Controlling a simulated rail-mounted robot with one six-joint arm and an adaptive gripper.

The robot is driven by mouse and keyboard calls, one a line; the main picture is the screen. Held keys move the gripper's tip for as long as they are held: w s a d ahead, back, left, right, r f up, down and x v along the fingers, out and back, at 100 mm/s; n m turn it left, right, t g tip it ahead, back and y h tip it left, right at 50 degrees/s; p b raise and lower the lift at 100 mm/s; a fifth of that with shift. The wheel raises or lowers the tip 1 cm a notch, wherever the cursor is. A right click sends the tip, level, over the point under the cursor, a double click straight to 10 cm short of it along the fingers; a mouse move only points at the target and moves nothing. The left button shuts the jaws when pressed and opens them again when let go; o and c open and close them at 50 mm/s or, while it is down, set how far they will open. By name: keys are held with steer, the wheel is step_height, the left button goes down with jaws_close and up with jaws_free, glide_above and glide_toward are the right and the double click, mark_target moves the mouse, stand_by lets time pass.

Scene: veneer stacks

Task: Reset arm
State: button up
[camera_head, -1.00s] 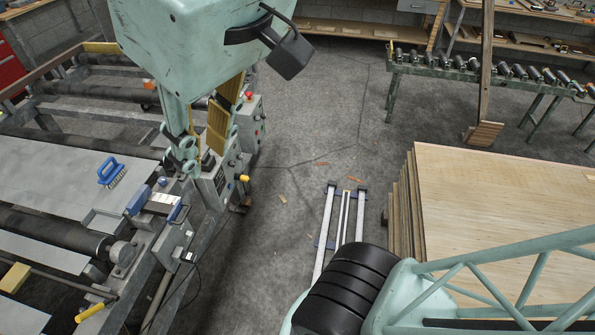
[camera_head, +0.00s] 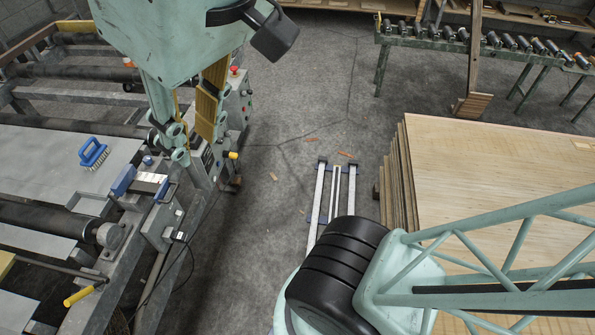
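My gripper (camera_head: 190,144) hangs from my teal arm at the upper left in the head view. Its teal fingers with yellow pads stand apart, and I see nothing held between them. It appears in front of the roller machine and a control box (camera_head: 237,105) with a red button. How high it is above them is hard to tell. My teal lattice arm link and black ribbed joint cover fill the lower right and hide part of the floor.
A roller conveyor (camera_head: 62,72) with a grey sheet and a blue brush (camera_head: 93,152) stands at left. A tall veneer stack (camera_head: 490,165) is at right. Another roller conveyor (camera_head: 450,47) and a leaning plank (camera_head: 473,60) are behind.

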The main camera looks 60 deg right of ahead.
step_height(320, 180, down, 7)
steer(key=b, duration=0.4)
steer(key=shift+s+r+b, duration=0.15)
steer(key=shift+s+b, duration=0.2)
steer(key=shift+b, duration=0.05)
stand_by(0.8)
